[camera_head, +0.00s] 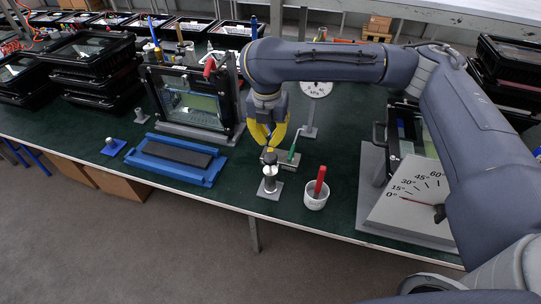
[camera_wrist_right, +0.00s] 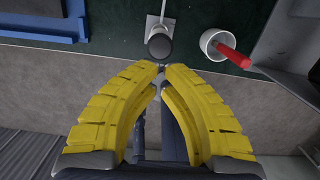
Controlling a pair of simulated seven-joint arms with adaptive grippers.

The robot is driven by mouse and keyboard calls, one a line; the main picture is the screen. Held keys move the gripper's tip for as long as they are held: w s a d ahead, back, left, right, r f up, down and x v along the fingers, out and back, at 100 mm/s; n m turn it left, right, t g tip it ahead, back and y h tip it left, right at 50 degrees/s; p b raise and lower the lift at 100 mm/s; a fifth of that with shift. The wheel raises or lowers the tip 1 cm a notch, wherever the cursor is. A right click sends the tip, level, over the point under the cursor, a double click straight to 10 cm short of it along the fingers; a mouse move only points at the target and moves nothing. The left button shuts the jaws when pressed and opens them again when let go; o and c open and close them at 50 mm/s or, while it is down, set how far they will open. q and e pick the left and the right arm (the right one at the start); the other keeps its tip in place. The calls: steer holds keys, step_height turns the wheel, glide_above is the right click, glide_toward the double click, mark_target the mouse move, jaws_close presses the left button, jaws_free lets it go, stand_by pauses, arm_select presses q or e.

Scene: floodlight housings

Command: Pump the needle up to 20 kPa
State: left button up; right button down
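The pump (camera_head: 270,172) stands upright near the table's front edge, a metal cylinder with a dark round knob on a grey base plate. Its dark knob (camera_wrist_right: 158,46) also shows in the right wrist view. My right gripper (camera_head: 268,148) has yellow fingers pointing down just above the knob. In the right wrist view its fingertips (camera_wrist_right: 161,68) come together just short of the knob, with nothing seen held between them. The white kPa gauge (camera_head: 316,89) stands on a post behind; its needle is too small to read. My left gripper is not in view.
A white cup (camera_head: 316,197) with a red-handled tool stands right of the pump. A green-handled lever (camera_head: 294,146) is close behind. A blue tray (camera_head: 176,160) and framed floodlight housing (camera_head: 193,103) are left. An angle dial (camera_head: 412,195) stands right, under my arm.

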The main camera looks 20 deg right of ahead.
steer(key=shift+w+d+f, duration=0.1)
steer(key=shift+w+f, duration=0.05)
steer(key=shift+f, duration=1.6)
steer(key=shift+w+d+f, duration=0.1)
steer(key=shift+w+f, duration=0.05)
steer(key=shift+f, duration=1.6)
steer(key=shift+f, duration=2.3)
steer(key=shift+s, duration=0.1)
steer(key=shift+s+a+r, duration=0.5)
steer(key=shift+s+a, duration=0.3)
steer(key=shift+s, duration=0.5)
glide_toward(270, 159)
steer(key=s, duration=0.1)
steer(key=s+a, duration=0.1)
steer(key=shift+s+a+r, duration=0.25)
steer(key=shift+a+r, duration=0.1)
